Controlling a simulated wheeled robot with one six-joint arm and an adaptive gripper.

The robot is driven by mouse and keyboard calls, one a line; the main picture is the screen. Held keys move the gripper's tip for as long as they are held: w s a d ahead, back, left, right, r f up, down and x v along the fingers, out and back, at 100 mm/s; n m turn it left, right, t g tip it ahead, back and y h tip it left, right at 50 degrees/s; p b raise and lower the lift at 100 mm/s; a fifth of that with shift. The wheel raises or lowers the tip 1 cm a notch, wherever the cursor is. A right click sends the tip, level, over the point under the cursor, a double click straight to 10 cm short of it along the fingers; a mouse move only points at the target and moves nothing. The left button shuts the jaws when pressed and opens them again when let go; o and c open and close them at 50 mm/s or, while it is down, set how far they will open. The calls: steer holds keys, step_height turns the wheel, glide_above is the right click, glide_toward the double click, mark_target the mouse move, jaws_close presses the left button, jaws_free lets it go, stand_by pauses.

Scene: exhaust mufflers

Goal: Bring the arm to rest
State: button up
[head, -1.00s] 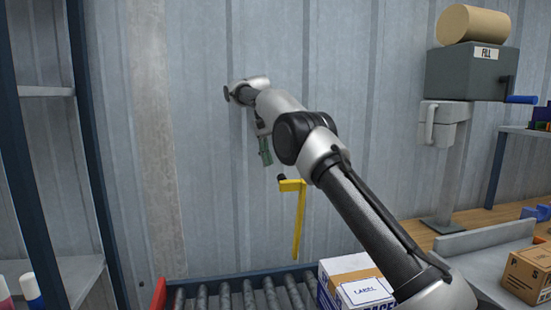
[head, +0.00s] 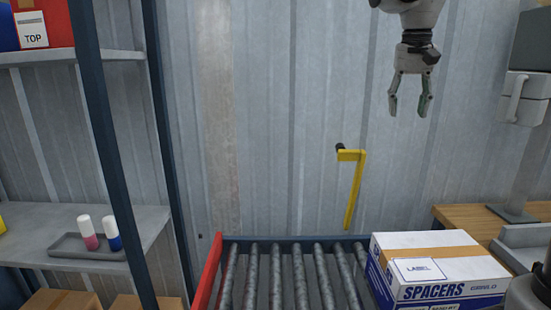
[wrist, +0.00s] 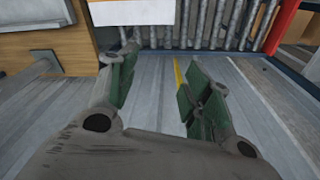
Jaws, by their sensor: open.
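My gripper (head: 408,108) hangs at the top right of the head view, fingers pointing down, in front of the corrugated metal wall. Its two green-padded fingers are apart with nothing between them. In the wrist view my gripper (wrist: 155,85) is also open and empty. Most of my arm is out of the head view; only its end shows at the top edge.
A roller conveyor (head: 295,275) with a red side rail lies below. A white and blue SPACERS box (head: 425,252) sits at its right. A yellow crank handle (head: 354,185) stands out at the wall. A shelf rack (head: 75,225) is at left.

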steer(key=s+d+f+n+t, duration=0.1)
steer(key=s+d+f, duration=0.1)
steer(key=s+f, duration=0.5)
steer(key=s+d+f+n+t, duration=0.2)
steer(key=s+f, duration=0.5)
steer(key=s, duration=1)
steer(key=shift+s+d+f+n+y, duration=0.2)
steer(key=shift+s+f+n+y, duration=0.1)
steer(key=shift+s+y, duration=0.1)
steer(key=shift+s, duration=0.1)
